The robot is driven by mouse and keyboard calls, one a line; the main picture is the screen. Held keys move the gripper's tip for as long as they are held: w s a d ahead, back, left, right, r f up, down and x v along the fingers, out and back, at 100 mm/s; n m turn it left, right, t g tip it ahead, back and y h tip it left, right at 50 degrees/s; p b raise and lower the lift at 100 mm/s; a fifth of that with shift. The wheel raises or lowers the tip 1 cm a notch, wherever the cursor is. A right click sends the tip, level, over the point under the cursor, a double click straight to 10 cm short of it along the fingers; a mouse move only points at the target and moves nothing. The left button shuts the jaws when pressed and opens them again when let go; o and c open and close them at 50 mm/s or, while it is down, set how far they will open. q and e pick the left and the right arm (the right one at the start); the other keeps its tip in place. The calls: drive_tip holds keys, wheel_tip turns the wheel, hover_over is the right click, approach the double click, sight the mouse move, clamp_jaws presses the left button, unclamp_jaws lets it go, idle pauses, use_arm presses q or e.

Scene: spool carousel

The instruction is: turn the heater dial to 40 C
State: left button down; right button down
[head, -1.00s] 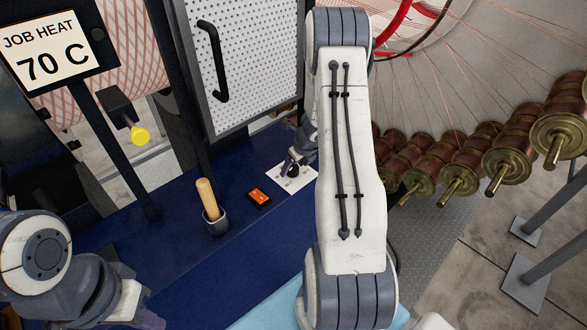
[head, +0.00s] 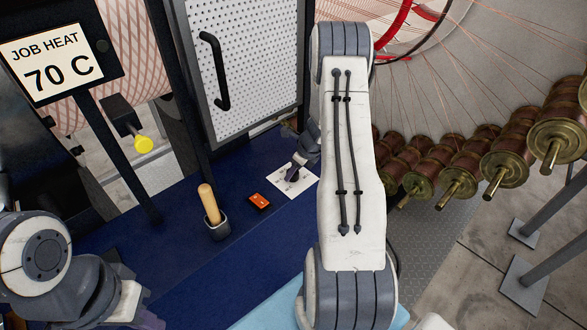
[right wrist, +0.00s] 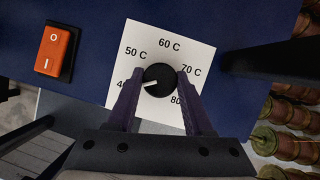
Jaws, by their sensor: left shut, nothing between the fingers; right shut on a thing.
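The heater dial (right wrist: 158,80) is a black round knob on a white card with temperature marks. Its white pointer points left and slightly down, toward the 40 mark, which a finger partly covers. My right gripper (right wrist: 157,84) is shut on the dial, one finger on each side. In the head view my right gripper (head: 295,170) reaches down to the white card (head: 280,183). My left gripper (head: 150,320) shows only in part at the lower left edge, away from the dial, shut and empty.
A sign (head: 58,62) reads "JOB HEAT 70 C". An orange switch (head: 260,201) and a wooden-handled tool in a cup (head: 215,222) stand left of the dial on the blue surface. A perforated door (head: 240,60) is behind; brass spools (head: 465,172) are at right.

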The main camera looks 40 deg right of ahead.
drive_tip(key=shift+c, duration=1.5)
unclamp_jaws()
drive_tip(key=v, duration=1)
drive_tip(key=shift+r+p, duration=0.3)
drive_tip(key=shift+p, duration=0.05)
